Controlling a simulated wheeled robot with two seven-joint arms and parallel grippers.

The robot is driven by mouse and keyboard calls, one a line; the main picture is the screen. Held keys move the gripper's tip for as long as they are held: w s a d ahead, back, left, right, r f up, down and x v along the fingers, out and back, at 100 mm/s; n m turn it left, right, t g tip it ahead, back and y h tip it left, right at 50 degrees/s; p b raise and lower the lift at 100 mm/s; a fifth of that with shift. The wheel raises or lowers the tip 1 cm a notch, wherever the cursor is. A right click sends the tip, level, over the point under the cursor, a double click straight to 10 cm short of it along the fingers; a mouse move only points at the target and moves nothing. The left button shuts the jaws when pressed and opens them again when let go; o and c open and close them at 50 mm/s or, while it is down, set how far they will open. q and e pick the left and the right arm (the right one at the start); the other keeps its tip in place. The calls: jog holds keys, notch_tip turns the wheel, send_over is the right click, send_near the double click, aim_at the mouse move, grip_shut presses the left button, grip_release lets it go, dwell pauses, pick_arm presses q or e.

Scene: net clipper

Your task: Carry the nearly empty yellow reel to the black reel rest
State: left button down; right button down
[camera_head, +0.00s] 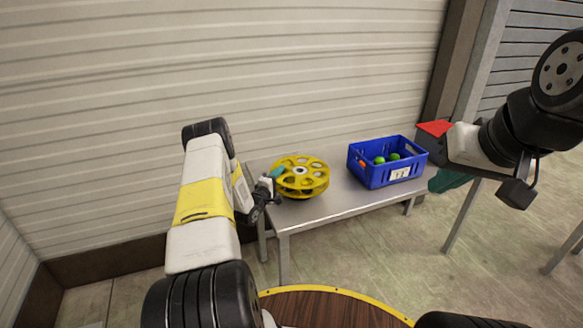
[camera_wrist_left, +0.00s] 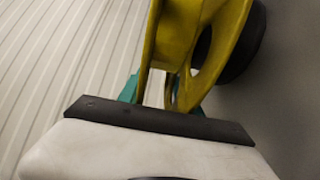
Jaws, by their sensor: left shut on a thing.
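The yellow reel (camera_head: 300,178), a spoked wheel with two flanges, is at the left part of the grey metal table (camera_head: 345,205). My left gripper (camera_head: 277,172), with teal fingertips, is shut on its left edge. In the left wrist view the yellow reel (camera_wrist_left: 195,45) fills the top middle, between the teal fingers (camera_wrist_left: 152,92). A dark rounded thing (camera_wrist_left: 248,45) shows behind it there; I cannot tell whether it is the black reel rest. No reel rest is clear in the head view.
A blue crate (camera_head: 372,174) with a white label and green and orange balls stands to the right of the reel. A ribbed wall (camera_head: 250,70) is behind. A round brown top with a yellow rim (camera_head: 330,308) is in front.

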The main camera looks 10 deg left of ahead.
pick_arm(q)
jog(key=c, duration=0.8)
grip_release()
